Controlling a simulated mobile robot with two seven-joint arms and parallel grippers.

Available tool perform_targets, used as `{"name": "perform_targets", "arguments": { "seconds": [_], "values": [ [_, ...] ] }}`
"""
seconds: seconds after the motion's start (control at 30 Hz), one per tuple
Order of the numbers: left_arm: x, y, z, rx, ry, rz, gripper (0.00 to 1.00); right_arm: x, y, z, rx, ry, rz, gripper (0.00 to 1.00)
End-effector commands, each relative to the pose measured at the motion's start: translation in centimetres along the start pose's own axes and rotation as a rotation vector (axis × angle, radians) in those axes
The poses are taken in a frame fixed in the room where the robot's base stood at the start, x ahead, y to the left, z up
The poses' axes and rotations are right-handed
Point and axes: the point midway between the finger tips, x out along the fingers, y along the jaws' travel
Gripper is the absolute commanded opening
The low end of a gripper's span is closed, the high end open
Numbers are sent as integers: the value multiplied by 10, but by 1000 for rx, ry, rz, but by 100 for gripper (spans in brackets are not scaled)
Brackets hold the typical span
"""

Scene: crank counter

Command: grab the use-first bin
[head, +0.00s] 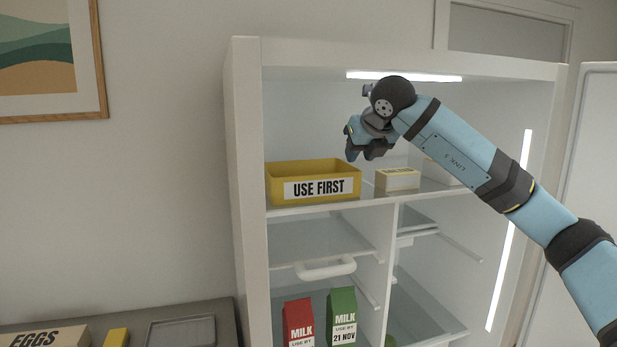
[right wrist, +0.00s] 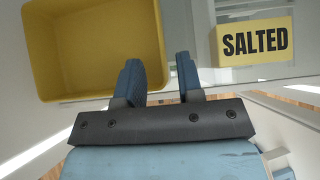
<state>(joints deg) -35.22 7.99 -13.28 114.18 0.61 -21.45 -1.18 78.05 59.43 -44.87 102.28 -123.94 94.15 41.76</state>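The yellow use-first bin (head: 275,188) stands upright on the fridge's top shelf at the left, with a "USE FIRST" label on its front. It looks empty in the right wrist view (right wrist: 40,60), where I look down into it. My right gripper (head: 362,152) is inside the fridge, above and to the right of the bin. In the right wrist view its two fingers (right wrist: 158,76) are apart with nothing between them. The left finger lies close to the bin's right edge in that view; I cannot tell whether they touch. My left gripper is out of view.
A small yellow box marked "SALTED" (right wrist: 255,43) sits right of the bin, also in the head view (head: 397,180). Red (head: 298,315) and green (head: 342,310) milk cartons stand below. The fridge's left wall (head: 249,200) is close to the bin.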

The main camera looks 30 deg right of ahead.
Motion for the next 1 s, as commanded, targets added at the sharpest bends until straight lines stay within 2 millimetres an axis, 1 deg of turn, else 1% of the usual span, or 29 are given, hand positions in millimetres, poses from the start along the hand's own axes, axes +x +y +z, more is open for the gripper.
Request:
{"name": "perform_targets", "arguments": {
  "seconds": [0.07,0.23,0.4,0.53,0.63,0.8,0.83,0.87,0.9,0.97,1.0],
  "values": [
    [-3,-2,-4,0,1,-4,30,5,0,7,0,0,1,34],
    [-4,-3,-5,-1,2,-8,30,14,0,9,-2,2,1,34],
    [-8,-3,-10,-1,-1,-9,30,39,0,10,-1,3,0,34],
    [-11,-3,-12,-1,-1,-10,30,55,0,9,0,3,1,34],
    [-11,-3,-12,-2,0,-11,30,59,0,8,-1,1,2,34],
    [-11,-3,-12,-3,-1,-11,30,60,0,8,-1,0,2,34],
    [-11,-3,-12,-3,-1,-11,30,60,0,8,-1,0,2,32],
    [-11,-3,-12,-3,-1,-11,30,60,0,8,-1,0,2,25],
    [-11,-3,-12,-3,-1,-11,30,60,0,8,-1,0,2,16],
    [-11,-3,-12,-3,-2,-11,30,60,0,8,-1,0,2,2],
    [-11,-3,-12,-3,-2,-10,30,59,0,8,-1,0,2,0]
  ]
}}
